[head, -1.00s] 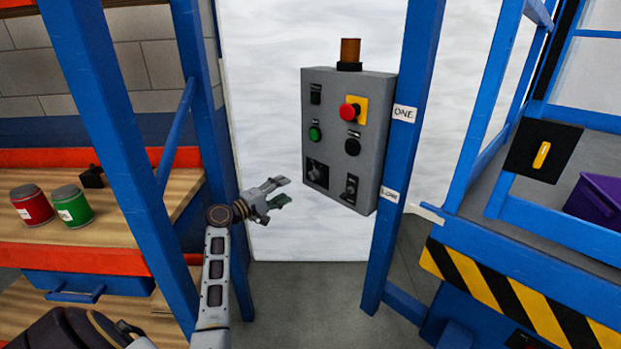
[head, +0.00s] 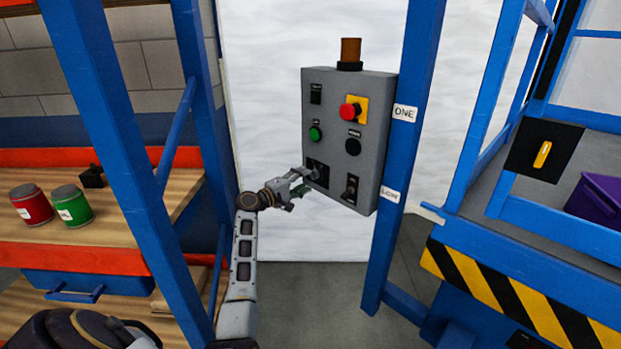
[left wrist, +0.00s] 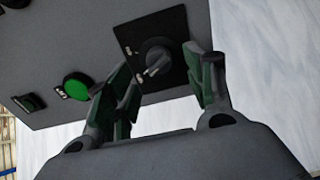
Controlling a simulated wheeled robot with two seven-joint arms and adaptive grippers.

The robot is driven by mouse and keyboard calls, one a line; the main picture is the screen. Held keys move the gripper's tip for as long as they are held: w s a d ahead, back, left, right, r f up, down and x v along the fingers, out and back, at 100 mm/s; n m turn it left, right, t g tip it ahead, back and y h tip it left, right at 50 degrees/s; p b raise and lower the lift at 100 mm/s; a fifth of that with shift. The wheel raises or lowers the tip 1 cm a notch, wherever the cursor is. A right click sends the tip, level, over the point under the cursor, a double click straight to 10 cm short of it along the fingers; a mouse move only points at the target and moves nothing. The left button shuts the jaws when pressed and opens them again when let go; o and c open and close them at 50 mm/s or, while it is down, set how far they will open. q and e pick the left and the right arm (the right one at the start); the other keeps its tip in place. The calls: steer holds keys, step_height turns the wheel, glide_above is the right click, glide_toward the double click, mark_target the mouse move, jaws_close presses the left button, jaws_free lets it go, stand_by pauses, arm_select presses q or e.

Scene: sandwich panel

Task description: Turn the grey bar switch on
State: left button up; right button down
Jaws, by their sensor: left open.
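The grey control panel (head: 372,128) hangs on a blue post. The grey bar switch (left wrist: 155,57) is a dark grey rotary knob with a raised bar on a black square plate, at the panel's lower left. In the head view the plate (head: 315,165) is partly hidden by my left gripper (head: 307,181). My left gripper is open, its fingertips close to the plate. In the left wrist view its two fingers (left wrist: 166,76) stand on either side of the knob, with gaps visible. I cannot tell whether they touch it. My right gripper is not in view.
The panel also carries a green button (head: 315,134), a red emergency button (head: 349,111), a black button (head: 353,146) and a toggle (head: 350,188). A blue upright (head: 205,110) stands left of my arm. A shelf with red (head: 32,205) and green (head: 72,206) cans is left.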

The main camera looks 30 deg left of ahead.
mark_target(311, 177)
arm_select(q)
steer(key=shift+x, duration=2.15)
steer(key=shift+c, duration=0.3)
steer(key=c, duration=1)
